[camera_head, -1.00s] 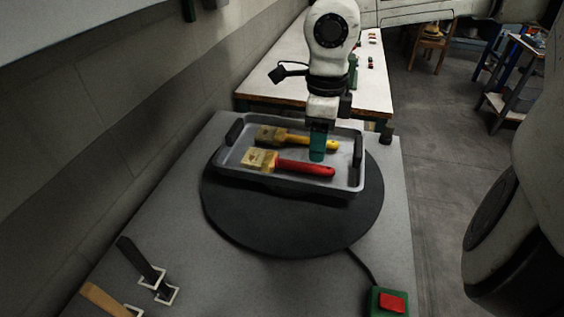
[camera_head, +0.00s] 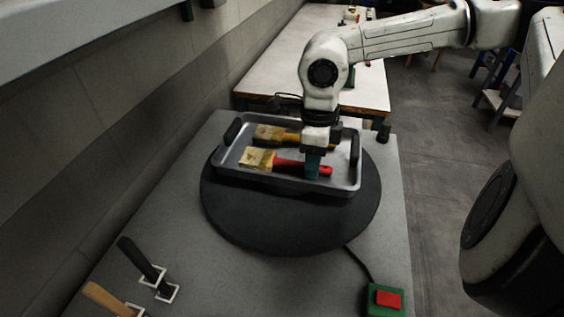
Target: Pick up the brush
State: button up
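A brush with a red handle and pale bristles (camera_head: 258,160) lies in the front part of a grey tray (camera_head: 340,188). A second brush with a yellow handle (camera_head: 290,137) lies behind it in the same tray, partly hidden by my arm. My gripper (camera_head: 312,168) points down into the tray, its teal fingers at the red handle, covering part of it. Only one side of the fingers shows, so I cannot tell whether they are apart or closed on the handle.
The tray has dark end handles and sits on a black round turntable (camera_head: 290,230) on a grey table. A red button on a green box (camera_head: 387,299) is at front right. Two handled tools (camera_head: 140,260) stand at front left. A wall runs along the left.

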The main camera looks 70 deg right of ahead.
grip_shut()
jog(key=shift+r, duration=0.15)
jog(key=shift+r, duration=0.55)
jog(key=s+a+r+b, duration=0.1)
jog(key=s+a+r, duration=0.5)
jog(key=s+r, duration=0.5)
jog(key=shift+s+r, duration=0.35)
jog(key=shift+s, duration=0.5)
